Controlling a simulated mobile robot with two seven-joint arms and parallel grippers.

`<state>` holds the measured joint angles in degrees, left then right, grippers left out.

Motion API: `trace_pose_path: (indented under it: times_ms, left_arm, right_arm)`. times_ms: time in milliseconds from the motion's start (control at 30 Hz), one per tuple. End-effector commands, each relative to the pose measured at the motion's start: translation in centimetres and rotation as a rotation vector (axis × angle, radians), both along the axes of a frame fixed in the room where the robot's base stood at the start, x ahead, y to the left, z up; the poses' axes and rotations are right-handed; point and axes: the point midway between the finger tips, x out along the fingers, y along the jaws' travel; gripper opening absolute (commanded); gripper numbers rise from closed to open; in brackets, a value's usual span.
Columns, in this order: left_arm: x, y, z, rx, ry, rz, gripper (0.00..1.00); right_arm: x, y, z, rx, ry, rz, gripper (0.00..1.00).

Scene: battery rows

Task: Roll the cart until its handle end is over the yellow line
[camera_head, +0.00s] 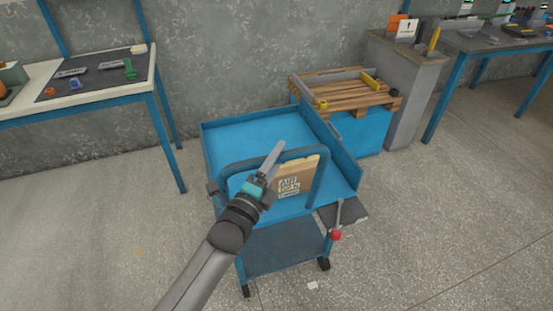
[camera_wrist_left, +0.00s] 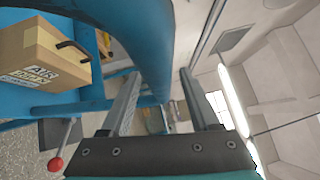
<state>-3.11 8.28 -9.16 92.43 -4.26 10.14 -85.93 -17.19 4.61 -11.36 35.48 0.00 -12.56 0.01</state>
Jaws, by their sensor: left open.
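A blue cart (camera_head: 228,147) with a raised tubular handle (camera_head: 228,168) at its near end stands on the floor. A cardboard box (camera_head: 297,177) with printed lettering lies on its deck, and the box also shows in the left wrist view (camera_wrist_left: 40,55). My left gripper (camera_head: 275,158) is open at the handle. In the left wrist view the blue handle tube (camera_wrist_left: 150,40) runs close ahead of the fingers; I cannot tell whether it touches them. A red-knobbed lever (camera_head: 336,235) sticks out at the cart's near right. I see no yellow line on the floor. My right gripper is not in view.
A workbench (camera_head: 100,98) with tools stands at the left. Behind the cart, a wooden pallet (camera_head: 350,92) rests on a blue base beside a grey cabinet (camera_head: 405,95). Another bench (camera_head: 490,42) is at the far right. A small white scrap (camera_head: 313,284) lies on the floor. Floor left and right is clear.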

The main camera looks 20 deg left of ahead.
Motion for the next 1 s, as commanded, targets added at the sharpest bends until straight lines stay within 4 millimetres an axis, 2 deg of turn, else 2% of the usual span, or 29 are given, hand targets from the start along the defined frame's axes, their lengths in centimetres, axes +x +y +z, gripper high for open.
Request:
trace_pose_path:
  times_ms: [267, 833, 1000]
  left_arm:
    - [0.12, -0.05, 0.01, 0.000, 0.000, 0.000, 0.62]
    - [0.10, -0.04, 0.00, 0.000, 0.000, 0.000, 0.00]
    - [0.09, -0.04, 0.00, 0.001, 0.000, 0.000, 0.00]
  right_arm:
    - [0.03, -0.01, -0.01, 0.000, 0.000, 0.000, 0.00]
    - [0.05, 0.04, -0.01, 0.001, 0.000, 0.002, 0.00]
    - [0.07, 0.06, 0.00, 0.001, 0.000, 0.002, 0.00]
